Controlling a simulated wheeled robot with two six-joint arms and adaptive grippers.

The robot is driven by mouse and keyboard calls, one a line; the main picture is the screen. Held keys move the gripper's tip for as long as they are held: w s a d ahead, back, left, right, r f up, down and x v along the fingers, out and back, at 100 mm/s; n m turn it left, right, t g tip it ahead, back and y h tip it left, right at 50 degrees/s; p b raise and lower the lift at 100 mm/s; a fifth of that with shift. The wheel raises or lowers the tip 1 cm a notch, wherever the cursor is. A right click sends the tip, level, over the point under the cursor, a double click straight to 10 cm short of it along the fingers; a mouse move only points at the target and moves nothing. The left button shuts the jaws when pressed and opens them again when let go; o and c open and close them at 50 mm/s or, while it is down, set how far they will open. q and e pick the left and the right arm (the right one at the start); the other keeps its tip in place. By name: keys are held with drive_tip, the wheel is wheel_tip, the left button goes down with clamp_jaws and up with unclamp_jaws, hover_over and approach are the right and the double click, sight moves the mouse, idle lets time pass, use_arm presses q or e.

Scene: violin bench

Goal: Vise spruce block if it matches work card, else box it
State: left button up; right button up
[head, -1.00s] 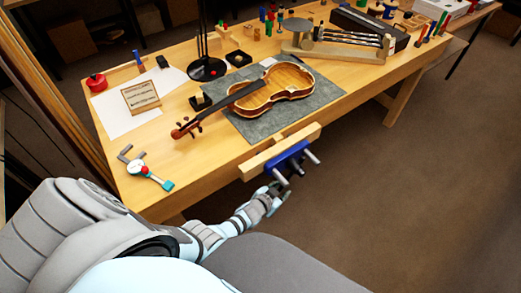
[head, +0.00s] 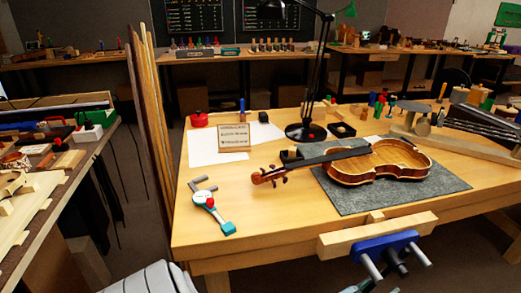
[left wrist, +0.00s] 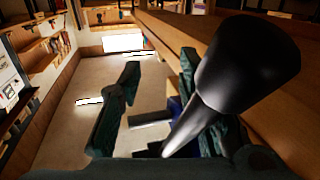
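The work card (head: 235,138) stands upright on white paper at the workbench's back left; its lines are too small to read. The vise (head: 385,243), with a blue body, metal rods and a wooden jaw, is on the bench's front edge. I cannot single out a spruce block. My left gripper shows only as a sliver at the bottom edge of the head view, below the vise. In the left wrist view, the left gripper (left wrist: 160,68) has its dark fingers apart, with nothing seen held between them. A black rod with a thick end crosses in front of the right finger. My right gripper is out of view.
A violin (head: 375,163) lies on a grey mat (head: 440,187). A black lamp (head: 305,132) stands behind it, and a teal-and-white gauge (head: 212,207) lies at front left. Another bench (head: 45,205) with wooden parts is at left.

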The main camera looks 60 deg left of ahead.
use_arm(q)
drive_tip(key=s+p, duration=0.2)
drive_tip(key=s, duration=0.1)
drive_tip(key=s+p, duration=0.1)
drive_tip(key=s, duration=0.1)
drive_tip(key=shift+a+r+p, duration=0.1)
drive_tip(key=shift+a+p, duration=0.15)
drive_tip(key=shift+p, duration=0.15)
drive_tip(key=s, duration=0.3)
drive_tip(key=s+a+p, duration=0.1)
drive_tip(key=s, duration=0.2)
drive_tip(key=s+f+p, duration=0.1)
drive_tip(key=s, duration=0.2)
drive_tip(key=shift+s+a, duration=0.2)
drive_tip(key=shift+s, duration=0.05)
drive_tip(key=s+a+f+g+y+p, duration=0.2)
drive_tip(key=s+f+g+p, duration=0.3)
drive_tip(key=s+f, duration=0.3)
wheel_tip(320, 180, down, 3)
drive_tip(key=shift+s+a+f+n+g+p, duration=0.15)
drive_tip(key=shift+s+a+n+g+p, duration=0.25)
drive_tip(key=shift+g, duration=0.5)
drive_tip(key=s+a+f+g+p, duration=0.2)
drive_tip(key=s+f, duration=0.4)
drive_tip(key=s, duration=0.5)
drive_tip(key=g+p, duration=0.1)
drive_tip(key=g, duration=0.1)
drive_tip(key=shift+g+y, duration=0.4)
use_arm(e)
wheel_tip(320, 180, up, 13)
